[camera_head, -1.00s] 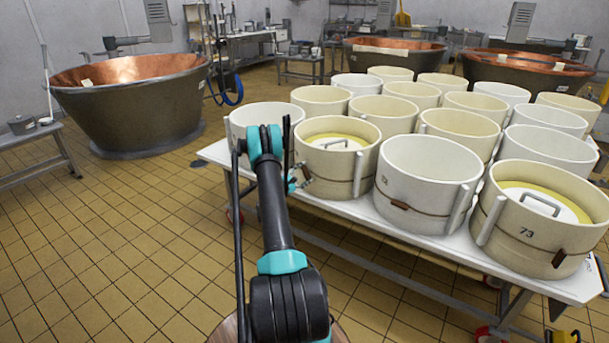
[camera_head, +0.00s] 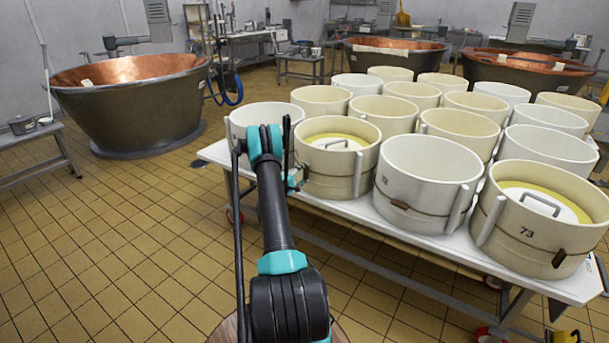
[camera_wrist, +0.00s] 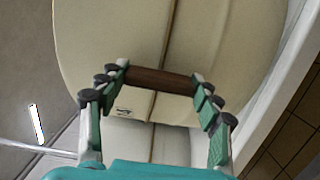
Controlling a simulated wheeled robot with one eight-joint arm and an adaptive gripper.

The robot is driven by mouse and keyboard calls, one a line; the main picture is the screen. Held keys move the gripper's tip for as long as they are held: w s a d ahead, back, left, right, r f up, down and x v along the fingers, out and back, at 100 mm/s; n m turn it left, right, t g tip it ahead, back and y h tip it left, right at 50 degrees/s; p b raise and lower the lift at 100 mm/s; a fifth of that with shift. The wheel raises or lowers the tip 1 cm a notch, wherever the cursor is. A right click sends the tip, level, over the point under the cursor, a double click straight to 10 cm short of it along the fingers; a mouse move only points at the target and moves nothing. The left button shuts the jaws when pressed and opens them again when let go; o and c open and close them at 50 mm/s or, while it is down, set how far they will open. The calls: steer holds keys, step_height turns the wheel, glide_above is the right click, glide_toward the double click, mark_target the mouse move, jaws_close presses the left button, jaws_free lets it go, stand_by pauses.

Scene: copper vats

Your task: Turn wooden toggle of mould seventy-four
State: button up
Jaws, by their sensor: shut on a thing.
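The mould my gripper is at is a cream round tub (camera_head: 338,186) with a yellow disc and grey handle inside, at the front edge of the table. No number is readable on it in the head view. In the wrist view, its pale wall (camera_wrist: 105,40) carries a thin brown cord and a small dark mark too small to read. The dark brown wooden toggle (camera_wrist: 160,80) lies across the cord. My gripper (camera_wrist: 161,78) is shut on the toggle, with a fingertip at each end. In the head view, my gripper (camera_head: 294,178) is partly hidden behind my arm.
A white tub (camera_head: 425,180) and the tub marked 73 (camera_head: 527,232) stand to the right, each with a brown toggle. Several more tubs fill the white table (camera_head: 408,222) behind. A copper vat (camera_head: 130,110) stands at left. The tiled floor at left is clear.

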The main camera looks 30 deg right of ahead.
steer(key=shift+a, duration=0.1)
steer(key=o, duration=1.2)
steer(key=shift+c, duration=0.2)
steer(key=v, duration=0.7)
steer(key=shift+a, duration=0.2)
